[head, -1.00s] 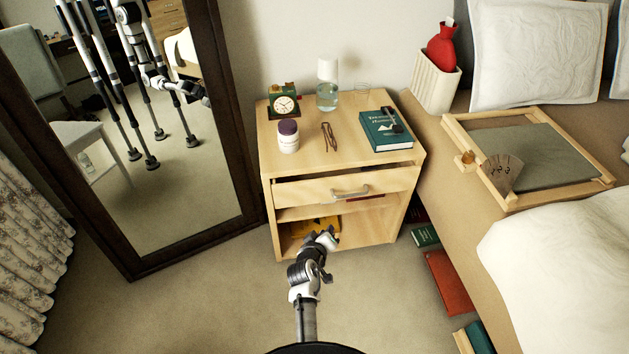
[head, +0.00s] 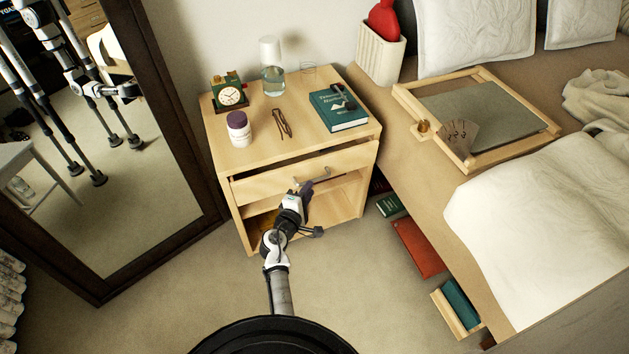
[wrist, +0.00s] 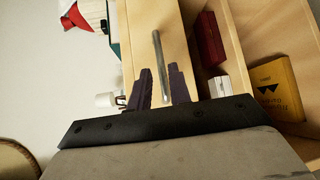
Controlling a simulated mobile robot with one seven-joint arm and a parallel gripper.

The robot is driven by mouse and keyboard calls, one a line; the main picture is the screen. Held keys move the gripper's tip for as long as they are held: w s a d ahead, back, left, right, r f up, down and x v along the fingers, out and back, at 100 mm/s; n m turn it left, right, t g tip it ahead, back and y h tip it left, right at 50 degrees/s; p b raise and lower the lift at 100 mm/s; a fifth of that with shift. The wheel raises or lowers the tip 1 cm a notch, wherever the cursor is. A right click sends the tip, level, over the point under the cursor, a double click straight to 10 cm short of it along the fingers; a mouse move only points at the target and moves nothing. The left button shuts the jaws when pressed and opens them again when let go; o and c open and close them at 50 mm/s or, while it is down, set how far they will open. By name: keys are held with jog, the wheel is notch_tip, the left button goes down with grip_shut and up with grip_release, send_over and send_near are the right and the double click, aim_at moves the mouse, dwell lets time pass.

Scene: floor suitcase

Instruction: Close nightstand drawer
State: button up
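The wooden nightstand (head: 240,135) stands between the mirror and the bed. Its drawer (head: 262,180) is partly out, with a dark gap below the top's front edge. The metal handle (head: 313,178) is on the drawer front; it also shows in the wrist view (wrist: 158,55). My gripper (head: 306,187) is at the drawer front by the handle. In the wrist view, its two dark fingers (wrist: 161,87) are apart, with the handle bar lined up between them. I cannot tell whether they touch it. The drawer's inside is mostly hidden.
A clock (head: 230,95), purple-capped jar (head: 239,128), carafe (head: 272,70), glasses (head: 282,122) and teal book (head: 340,110) stand on top. A yellow item (wrist: 275,88) lies in the open shelf. The mirror (head: 110,140) is close on the left, the bed (head: 400,160) on the right.

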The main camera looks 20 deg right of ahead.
aim_at(314, 181)
jog(key=b+x, duration=0.1)
jog(key=x, duration=0.5)
jog(key=shift+c, duration=0.3)
grip_shut()
